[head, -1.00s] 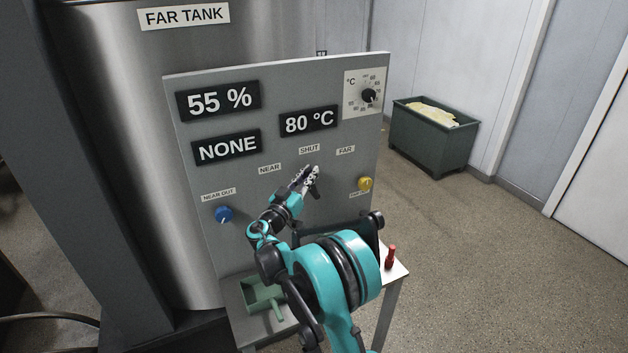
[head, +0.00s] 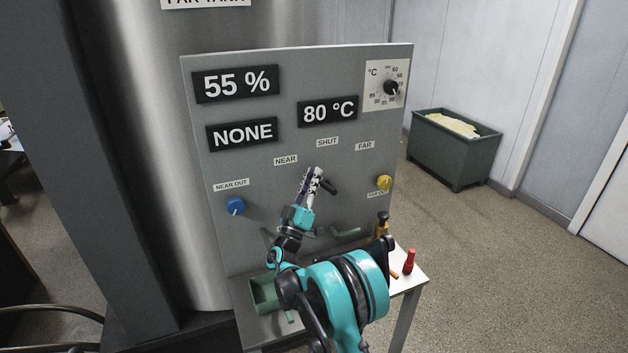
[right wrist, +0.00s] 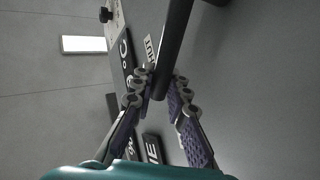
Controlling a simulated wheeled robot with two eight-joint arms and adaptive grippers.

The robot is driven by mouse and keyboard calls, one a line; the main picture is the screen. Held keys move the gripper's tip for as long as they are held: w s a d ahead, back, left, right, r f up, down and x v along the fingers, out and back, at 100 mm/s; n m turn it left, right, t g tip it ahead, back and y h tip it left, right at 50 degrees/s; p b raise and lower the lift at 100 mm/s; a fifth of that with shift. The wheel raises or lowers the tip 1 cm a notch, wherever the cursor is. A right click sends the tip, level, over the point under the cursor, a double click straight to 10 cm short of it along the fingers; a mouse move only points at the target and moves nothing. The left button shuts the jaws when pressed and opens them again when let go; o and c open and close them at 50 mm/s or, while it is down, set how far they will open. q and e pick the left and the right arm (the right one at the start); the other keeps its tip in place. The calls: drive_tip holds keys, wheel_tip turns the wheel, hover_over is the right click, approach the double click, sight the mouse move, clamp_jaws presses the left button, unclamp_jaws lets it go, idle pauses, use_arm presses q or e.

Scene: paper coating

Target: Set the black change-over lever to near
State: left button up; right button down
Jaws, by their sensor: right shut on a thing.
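The black change-over lever (head: 329,186) is on the grey panel below the SHUT label (head: 327,142). Its dark end shows just right of my right gripper's fingers in the head view. My right gripper (head: 314,173) is at the lever, below and between the NEAR label (head: 285,160) and the SHUT label. In the right wrist view the lever's black bar (right wrist: 175,45) runs between the fingertips (right wrist: 158,92), which are shut on it. The fingers hide part of the lever in the head view. The FAR label (head: 365,146) is farther right. My left gripper is not in view.
The panel (head: 225,165) carries a blue NEAR OUT knob (head: 235,206), a yellow knob (head: 384,182) and a temperature dial (head: 391,88). Below are a green scoop-like tray (head: 263,294) and a red object (head: 409,261) on a small table. A green bin (head: 450,155) stands right.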

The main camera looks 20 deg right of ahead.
drive_tip(key=shift+f, duration=0.1)
drive_tip(key=c, duration=1.5)
unclamp_jaws()
drive_tip(key=shift+a, duration=0.1)
drive_tip(key=v, duration=1.2)
